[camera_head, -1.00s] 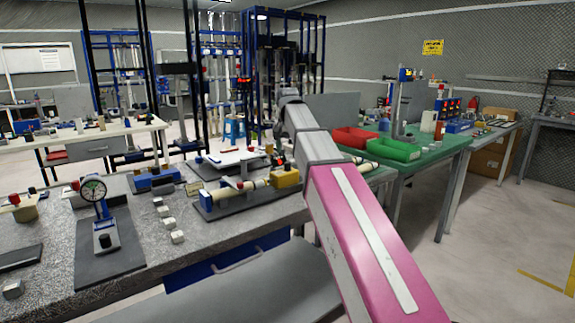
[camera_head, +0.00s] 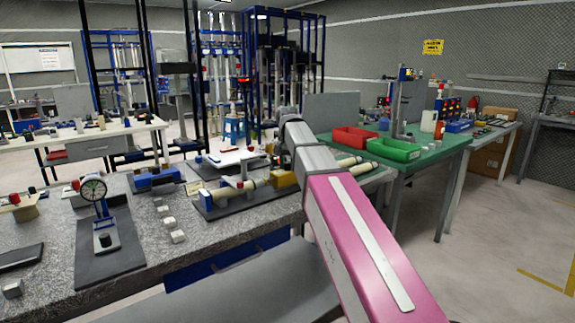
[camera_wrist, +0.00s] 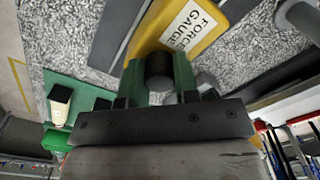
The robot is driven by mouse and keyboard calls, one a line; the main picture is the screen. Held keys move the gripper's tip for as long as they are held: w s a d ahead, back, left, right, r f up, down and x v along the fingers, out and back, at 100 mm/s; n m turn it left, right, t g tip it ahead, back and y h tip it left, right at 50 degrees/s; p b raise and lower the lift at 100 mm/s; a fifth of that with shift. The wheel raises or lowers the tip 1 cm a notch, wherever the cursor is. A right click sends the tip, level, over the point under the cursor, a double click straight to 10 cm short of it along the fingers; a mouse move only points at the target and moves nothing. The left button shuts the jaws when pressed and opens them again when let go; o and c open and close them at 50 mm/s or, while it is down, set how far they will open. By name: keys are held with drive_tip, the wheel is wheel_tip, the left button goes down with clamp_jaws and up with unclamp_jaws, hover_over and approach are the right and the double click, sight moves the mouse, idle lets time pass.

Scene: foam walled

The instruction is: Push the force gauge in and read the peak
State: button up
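The yellow force gauge (camera_head: 284,179) sits at the right end of a dark base plate on the grey bench, partly behind my arm in the head view. In the wrist view its yellow body (camera_wrist: 185,28) shows the words FORCE GAUGE, with a round black knob (camera_wrist: 160,66) on the near side. My gripper (camera_wrist: 160,75) has its green fingers on either side of this knob, with no clear gap. Whether they press on it cannot be told. My gripper is hidden in the head view. The gauge's reading is not visible.
Several small white blocks (camera_head: 170,223) and a dial stand (camera_head: 102,215) are further left. A green table (camera_head: 430,158) with a red bin (camera_head: 354,138) and a green bin (camera_head: 394,149) stands to the right.

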sight(277, 173)
drive_tip(key=shift+s+a, duration=0.7)
drive_tip(key=shift+a, duration=0.3)
drive_tip(key=shift+s+a, duration=0.65)
drive_tip(key=shift+a, duration=0.35)
drive_tip(key=o, duration=0.9)
drive_tip(key=shift+o, duration=0.2)
wheel_tip(277, 173, up, 11)
drive_tip(key=shift+f, duration=0.1)
